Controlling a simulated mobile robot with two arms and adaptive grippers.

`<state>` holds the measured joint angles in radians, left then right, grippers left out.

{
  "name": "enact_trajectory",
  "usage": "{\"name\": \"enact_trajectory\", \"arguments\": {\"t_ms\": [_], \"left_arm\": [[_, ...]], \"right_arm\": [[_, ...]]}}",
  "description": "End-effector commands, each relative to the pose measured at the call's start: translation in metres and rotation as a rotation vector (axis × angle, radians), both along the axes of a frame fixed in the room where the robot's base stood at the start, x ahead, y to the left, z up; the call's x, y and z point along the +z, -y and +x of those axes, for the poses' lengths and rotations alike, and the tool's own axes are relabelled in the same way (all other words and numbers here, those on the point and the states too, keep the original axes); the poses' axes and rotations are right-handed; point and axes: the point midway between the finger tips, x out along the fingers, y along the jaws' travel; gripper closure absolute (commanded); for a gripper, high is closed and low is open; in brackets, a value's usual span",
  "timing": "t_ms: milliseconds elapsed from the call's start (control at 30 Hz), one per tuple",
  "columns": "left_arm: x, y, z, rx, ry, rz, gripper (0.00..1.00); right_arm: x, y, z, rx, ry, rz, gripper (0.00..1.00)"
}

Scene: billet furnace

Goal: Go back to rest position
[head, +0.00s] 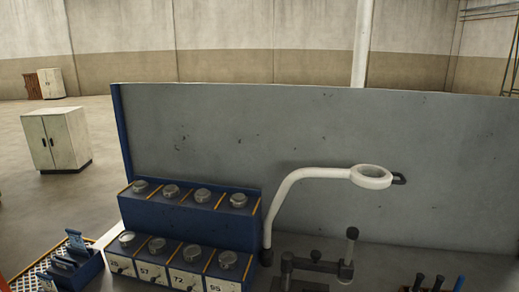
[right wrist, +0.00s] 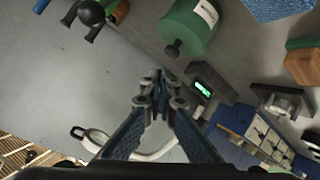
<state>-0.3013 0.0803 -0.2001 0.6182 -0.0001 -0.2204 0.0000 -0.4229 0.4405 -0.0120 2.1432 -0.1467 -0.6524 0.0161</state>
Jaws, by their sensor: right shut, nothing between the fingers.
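My right gripper (right wrist: 160,92) shows in the right wrist view, its two blue-grey fingers reaching up the middle of the picture. Their tips are together with nothing between them. The gripper is in the air, apart from the bench things behind it. Neither gripper shows in the head view, so my left gripper is out of sight.
The head view shows a grey back panel (head: 210,130), a blue stepped rack (head: 190,228) with knobs, a white ring lamp (head: 300,175), a black fixture (head: 315,264) and a white cabinet (head: 55,140). The right wrist view shows a green cylinder (right wrist: 190,25) and a display box (right wrist: 207,90).

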Motion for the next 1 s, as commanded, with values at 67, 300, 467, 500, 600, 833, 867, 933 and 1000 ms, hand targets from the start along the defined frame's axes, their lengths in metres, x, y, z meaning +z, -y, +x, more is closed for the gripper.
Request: {"name": "enact_trajectory", "arguments": {"t_ms": [67,300,467,500,600,833,867,933,1000], "left_arm": [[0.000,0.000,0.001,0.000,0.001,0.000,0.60],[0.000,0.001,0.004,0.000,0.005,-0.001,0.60],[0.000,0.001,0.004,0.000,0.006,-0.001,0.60],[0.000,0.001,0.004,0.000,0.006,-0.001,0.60],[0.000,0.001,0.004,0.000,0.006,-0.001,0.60],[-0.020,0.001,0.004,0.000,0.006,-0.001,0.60],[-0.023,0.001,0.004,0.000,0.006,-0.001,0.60],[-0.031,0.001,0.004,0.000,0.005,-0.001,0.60],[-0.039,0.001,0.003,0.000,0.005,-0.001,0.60]], "right_arm": [[-0.023,-0.019,-0.032,-0.058,-0.126,0.075,1.00],[-0.062,-0.067,-0.121,-0.166,-0.459,0.225,1.00],[-0.070,-0.093,-0.167,-0.194,-0.614,0.288,1.00],[-0.071,-0.099,-0.178,-0.199,-0.648,0.301,1.00],[-0.070,-0.113,-0.203,-0.207,-0.732,0.333,1.00],[-0.129,-0.121,-0.209,-0.213,-0.797,0.342,1.00],[-0.140,-0.121,-0.208,-0.214,-0.801,0.341,1.00],[-0.165,-0.122,-0.206,-0.214,-0.807,0.339,1.00],[-0.193,-0.122,-0.204,-0.215,-0.816,0.337,1.00]]}}
